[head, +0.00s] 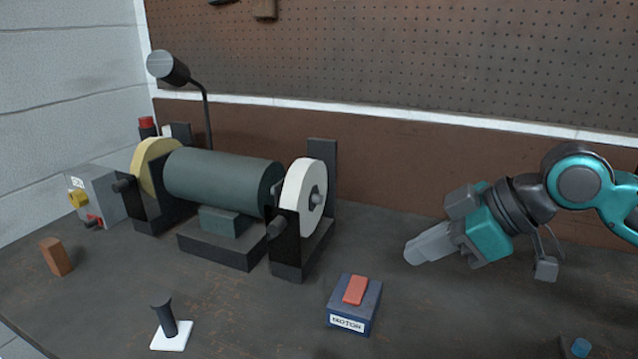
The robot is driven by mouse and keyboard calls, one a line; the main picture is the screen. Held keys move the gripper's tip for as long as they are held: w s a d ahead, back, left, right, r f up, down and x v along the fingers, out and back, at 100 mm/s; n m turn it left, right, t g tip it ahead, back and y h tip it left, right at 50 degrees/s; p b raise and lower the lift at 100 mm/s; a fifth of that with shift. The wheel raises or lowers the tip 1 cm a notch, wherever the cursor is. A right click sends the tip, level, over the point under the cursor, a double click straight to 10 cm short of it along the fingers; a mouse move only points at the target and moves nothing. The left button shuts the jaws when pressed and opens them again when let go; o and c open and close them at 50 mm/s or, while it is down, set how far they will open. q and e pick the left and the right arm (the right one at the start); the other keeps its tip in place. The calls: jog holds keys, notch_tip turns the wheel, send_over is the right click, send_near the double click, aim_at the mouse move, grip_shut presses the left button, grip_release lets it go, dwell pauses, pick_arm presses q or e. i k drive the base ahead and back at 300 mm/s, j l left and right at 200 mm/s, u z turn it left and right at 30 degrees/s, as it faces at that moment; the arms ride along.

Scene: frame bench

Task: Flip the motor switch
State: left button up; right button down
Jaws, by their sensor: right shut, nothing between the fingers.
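The motor switch (353,304) is a dark blue box on the bench, front and right of centre in the head view. It has a red rocker (355,290) on top and a white label reading MOTOR on its front. My right gripper (411,254) is shut and empty, its fingers pointing left. In the picture it is above and to the right of the switch, apart from it. My left gripper is not in view.
A bench grinder (222,178) with two wheels stands behind the switch. A lamp (175,68), a grey box (100,196) with a yellow knob, a brown block (57,256) and a black post on a white base (170,325) are to the left. Bench around the switch is clear.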

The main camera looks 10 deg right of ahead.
aim_at(356, 289)
jog(key=k+j, duration=0.7)
jog(key=k, duration=0.2)
